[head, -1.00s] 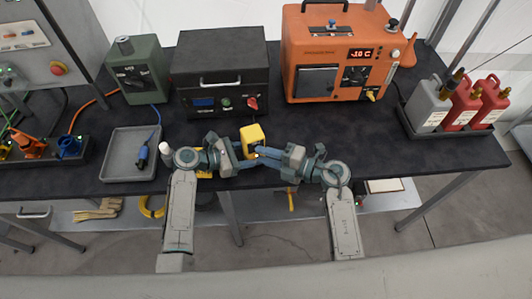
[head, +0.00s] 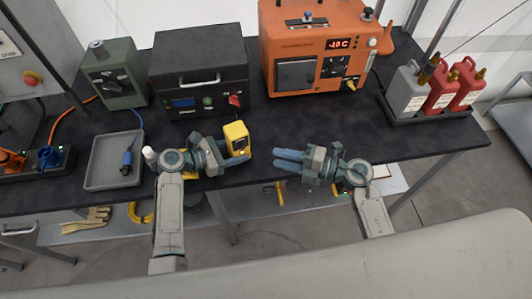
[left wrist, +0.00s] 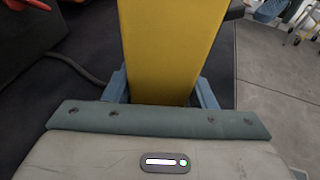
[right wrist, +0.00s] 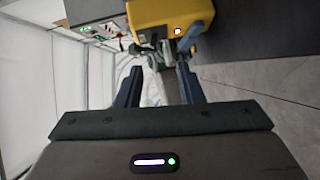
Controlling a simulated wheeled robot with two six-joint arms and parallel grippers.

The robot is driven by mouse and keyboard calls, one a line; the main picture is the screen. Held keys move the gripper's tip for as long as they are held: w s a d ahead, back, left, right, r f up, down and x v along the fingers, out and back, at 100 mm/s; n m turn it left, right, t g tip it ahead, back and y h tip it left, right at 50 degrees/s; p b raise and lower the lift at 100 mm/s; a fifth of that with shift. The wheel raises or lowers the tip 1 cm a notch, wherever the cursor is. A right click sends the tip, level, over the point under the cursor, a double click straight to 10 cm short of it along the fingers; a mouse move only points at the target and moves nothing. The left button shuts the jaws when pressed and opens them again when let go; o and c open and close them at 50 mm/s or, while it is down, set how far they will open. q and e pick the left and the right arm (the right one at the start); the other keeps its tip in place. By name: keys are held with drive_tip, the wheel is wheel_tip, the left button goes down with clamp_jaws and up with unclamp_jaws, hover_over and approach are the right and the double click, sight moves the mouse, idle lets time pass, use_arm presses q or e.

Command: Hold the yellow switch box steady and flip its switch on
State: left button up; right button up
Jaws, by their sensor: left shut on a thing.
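The yellow switch box (head: 236,136) is held near the table's front edge by my left gripper (head: 224,149). In the left wrist view the box (left wrist: 168,50) fills the space between the two fingers (left wrist: 160,92). In the right wrist view the box (right wrist: 160,14) shows a dark face with a small lit square (right wrist: 178,31); whether the switch is on cannot be told. My right gripper (head: 277,161) is empty, to the right of the box and apart from it, its fingers pointing left. In its own wrist view the fingers (right wrist: 160,78) stand apart.
Behind the box stand a black case (head: 200,75), an orange device (head: 312,50) and a green box (head: 113,75). A grey tray (head: 103,172) with a blue connector lies at left. Red and grey bottles (head: 440,92) stand at right. The dark tabletop (head: 345,122) is clear between.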

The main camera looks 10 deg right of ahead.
drive_tip(key=shift+v, duration=1.35)
use_arm(q)
drive_tip(key=o, duration=1.2)
